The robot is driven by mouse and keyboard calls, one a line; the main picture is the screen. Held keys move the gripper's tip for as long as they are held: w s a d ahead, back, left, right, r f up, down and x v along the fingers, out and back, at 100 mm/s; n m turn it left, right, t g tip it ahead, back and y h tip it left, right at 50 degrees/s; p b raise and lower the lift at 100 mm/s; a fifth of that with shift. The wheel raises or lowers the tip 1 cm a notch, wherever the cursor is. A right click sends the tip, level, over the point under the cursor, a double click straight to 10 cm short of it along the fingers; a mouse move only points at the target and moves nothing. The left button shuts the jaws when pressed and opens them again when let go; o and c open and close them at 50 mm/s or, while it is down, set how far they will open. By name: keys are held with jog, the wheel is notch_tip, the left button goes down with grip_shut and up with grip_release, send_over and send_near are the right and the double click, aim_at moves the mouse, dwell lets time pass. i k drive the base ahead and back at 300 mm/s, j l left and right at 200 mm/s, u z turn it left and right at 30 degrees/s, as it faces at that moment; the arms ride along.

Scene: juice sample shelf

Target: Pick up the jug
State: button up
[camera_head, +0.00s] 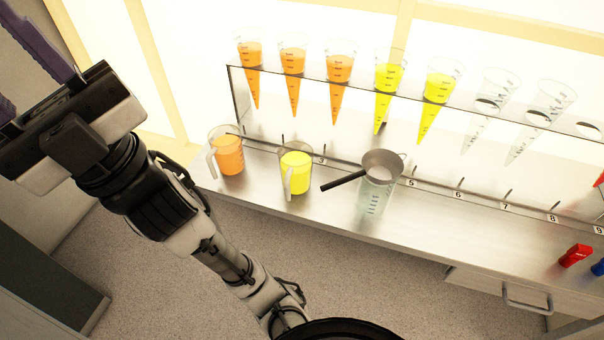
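Three clear measuring jugs stand on the steel counter. The left jug (229,155) holds orange liquid and has its handle at the left. The middle jug (296,172) holds yellow liquid, its handle toward the front. The right jug (373,196) looks empty, with a metal sieve (382,165) on its top and the sieve's black handle pointing left. My gripper (17,76) is at the upper left, well away from the jugs. Its purple fingers are spread wide apart, their tips cut off by the picture edge. Nothing shows between the visible parts of the fingers.
Behind the jugs, a clear rack (300,137) holds several cones, some orange, some yellow, some empty. The steel counter (440,222) is clear right of the jugs, up to red (576,255) and blue (599,267) items. A drawer handle (527,298) sticks out below.

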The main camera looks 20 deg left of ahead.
aim_at(296, 157)
jog(key=l+u, duration=1.2)
